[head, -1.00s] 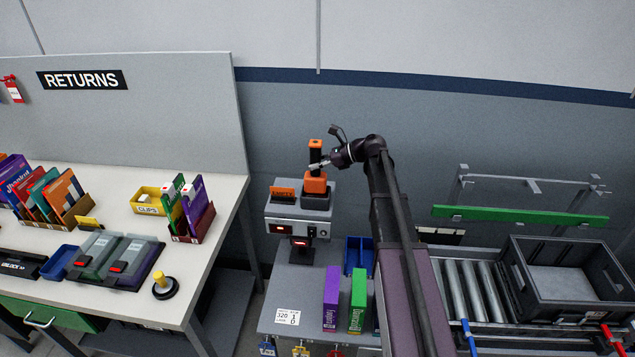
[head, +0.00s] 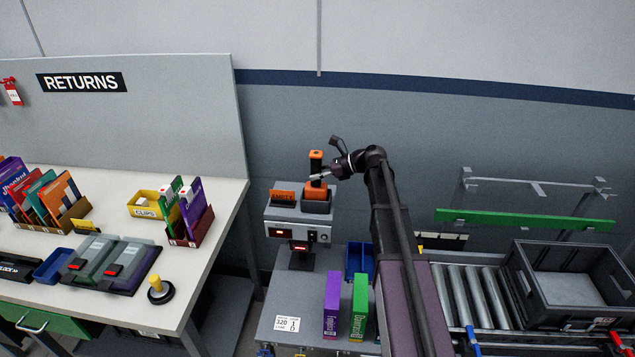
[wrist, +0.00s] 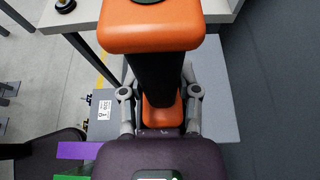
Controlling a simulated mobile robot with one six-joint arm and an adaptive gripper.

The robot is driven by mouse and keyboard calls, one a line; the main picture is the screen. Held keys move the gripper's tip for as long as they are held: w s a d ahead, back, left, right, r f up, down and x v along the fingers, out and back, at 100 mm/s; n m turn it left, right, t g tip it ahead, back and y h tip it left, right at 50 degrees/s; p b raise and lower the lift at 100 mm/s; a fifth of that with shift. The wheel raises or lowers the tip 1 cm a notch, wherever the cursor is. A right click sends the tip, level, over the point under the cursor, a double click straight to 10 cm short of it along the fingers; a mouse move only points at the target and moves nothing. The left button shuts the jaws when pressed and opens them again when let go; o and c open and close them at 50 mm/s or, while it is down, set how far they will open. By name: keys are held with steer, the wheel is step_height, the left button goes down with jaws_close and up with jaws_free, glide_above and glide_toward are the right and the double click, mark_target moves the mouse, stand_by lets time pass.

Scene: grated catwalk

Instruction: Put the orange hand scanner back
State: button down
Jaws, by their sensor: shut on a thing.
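The orange hand scanner (head: 316,156) stands upright, with orange ends and a black handle. Its lower end sits at a dark cradle (head: 316,207) on top of the grey machine; whether it is fully seated I cannot tell. My gripper (head: 319,176) reaches in from the right and is shut on the scanner's handle. In the wrist view, the scanner (wrist: 150,30) fills the upper middle, with my gripper's fingers (wrist: 160,100) on either side of the handle. The cradle is largely hidden there.
An orange item (head: 283,194) stands in a holder left of the cradle. Below are a purple box (head: 332,303), a green box (head: 359,306) and a blue bin (head: 358,262). The returns table (head: 110,205) is left; a roller conveyor (head: 470,293) with a grey crate (head: 565,270) is right.

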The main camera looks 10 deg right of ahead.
steer(key=shift+f+b, duration=0.5)
steer(key=shift+f, duration=0.35)
steer(key=shift+f, duration=0.2)
steer(key=shift+c, duration=1.6)
jaws_free()
steer(key=shift+r, duration=0.1)
steer(key=shift+r, duration=0.15)
steer(key=shift+s+d+r+p, duration=0.15)
steer(key=shift+d+r+p, duration=0.2)
steer(key=shift+d, duration=0.15)
steer(key=p+v, duration=0.4)
steer(key=v, duration=0.7)
steer(key=shift+f, duration=0.15)
